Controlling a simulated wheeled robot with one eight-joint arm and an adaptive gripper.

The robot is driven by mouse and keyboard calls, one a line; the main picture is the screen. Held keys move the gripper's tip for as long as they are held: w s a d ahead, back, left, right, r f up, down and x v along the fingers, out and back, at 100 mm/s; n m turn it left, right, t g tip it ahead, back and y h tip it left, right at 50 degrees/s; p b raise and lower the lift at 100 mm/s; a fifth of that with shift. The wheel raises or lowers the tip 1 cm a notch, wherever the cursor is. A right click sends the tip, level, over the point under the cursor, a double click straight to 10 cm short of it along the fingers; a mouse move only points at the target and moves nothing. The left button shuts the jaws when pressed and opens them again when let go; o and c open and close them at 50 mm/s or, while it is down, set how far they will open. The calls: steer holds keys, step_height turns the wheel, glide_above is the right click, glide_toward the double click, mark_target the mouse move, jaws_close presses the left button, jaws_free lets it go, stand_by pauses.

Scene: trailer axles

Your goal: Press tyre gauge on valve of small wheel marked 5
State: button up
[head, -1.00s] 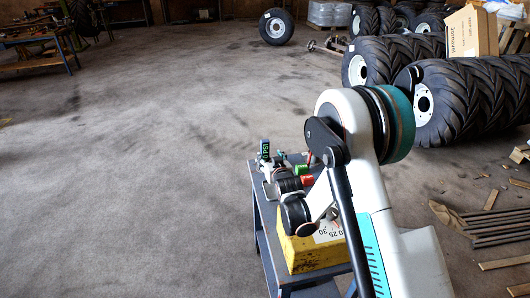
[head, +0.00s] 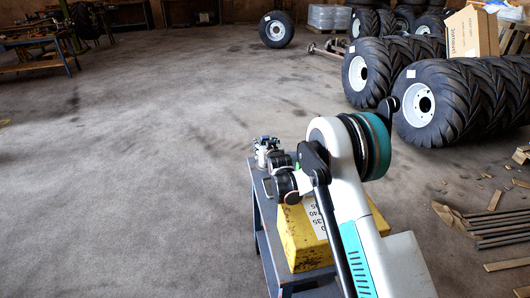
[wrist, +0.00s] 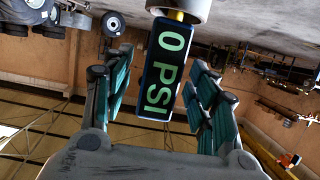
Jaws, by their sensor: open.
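The tyre gauge (wrist: 165,70), a dark block with a lit "0 PSI" display, hangs from a pale round part at the top of the wrist view. It lies between the two fingers of my gripper (wrist: 158,60), which are spread, with a visible gap on each side. In the head view my gripper (head: 268,152) is over the far end of the grey cart, and the gauge cannot be made out there. A wheel with a white rim (head: 276,30) stands alone at the back. No mark 5 and no valve can be read on any wheel.
The grey cart (head: 262,235) carries a yellow box (head: 305,245) with numbers, beneath my arm. Large tractor tyres (head: 432,105) line the right, with a cardboard box (head: 472,33) behind. Wood planks (head: 500,230) lie at the right. The floor at left is clear.

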steer(key=shift+w+a, duration=0.1)
steer(key=shift+w, duration=0.1)
steer(key=c, duration=1.2)
steer(key=shift+c, duration=0.2)
steer(key=shift+r, duration=0.1)
